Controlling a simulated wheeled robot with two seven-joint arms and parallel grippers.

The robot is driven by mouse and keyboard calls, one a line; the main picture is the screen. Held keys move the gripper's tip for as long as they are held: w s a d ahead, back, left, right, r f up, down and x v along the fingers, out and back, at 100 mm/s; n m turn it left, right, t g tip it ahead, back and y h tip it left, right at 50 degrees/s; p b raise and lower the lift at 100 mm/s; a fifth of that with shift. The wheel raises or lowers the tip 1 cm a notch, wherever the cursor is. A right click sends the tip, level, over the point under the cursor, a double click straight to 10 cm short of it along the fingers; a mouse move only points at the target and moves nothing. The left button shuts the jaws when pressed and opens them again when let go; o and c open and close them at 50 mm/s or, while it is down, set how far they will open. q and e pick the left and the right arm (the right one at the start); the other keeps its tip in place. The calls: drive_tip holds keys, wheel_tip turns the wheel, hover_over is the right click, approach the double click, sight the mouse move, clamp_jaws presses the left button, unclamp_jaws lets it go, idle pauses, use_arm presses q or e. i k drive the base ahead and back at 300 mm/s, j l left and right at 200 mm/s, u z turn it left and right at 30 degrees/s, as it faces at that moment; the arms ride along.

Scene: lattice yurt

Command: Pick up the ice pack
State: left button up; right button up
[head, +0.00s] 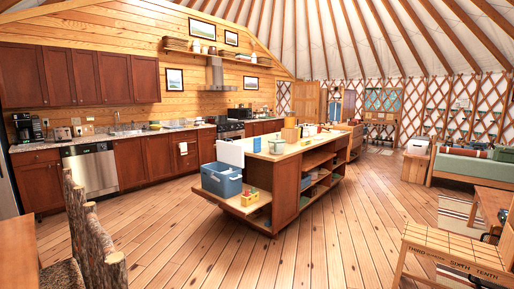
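I cannot make out an ice pack for certain. A blue cooler (221,183) stands at the near left end of the wooden island, on a low shelf. A white panel (230,153), perhaps its lid, stands upright behind it. The inside of the cooler is too small to make out. A small blue item (257,145) and a green-and-white item (276,147) are on the island top, too small to identify. Neither of my grippers is in view.
The kitchen island (286,190) fills the middle, with open shelves on its right side. A log chair (88,235) is at the near left, and a wooden bench (455,250) at the near right. The plank floor (185,250) in front is clear.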

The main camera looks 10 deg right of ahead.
sight(257, 141)
drive_tip(key=i+l+z, duration=0.3)
drive_tip(key=i, duration=0.65)
drive_tip(key=i+z, duration=0.3)
drive_tip(key=i, duration=0.65)
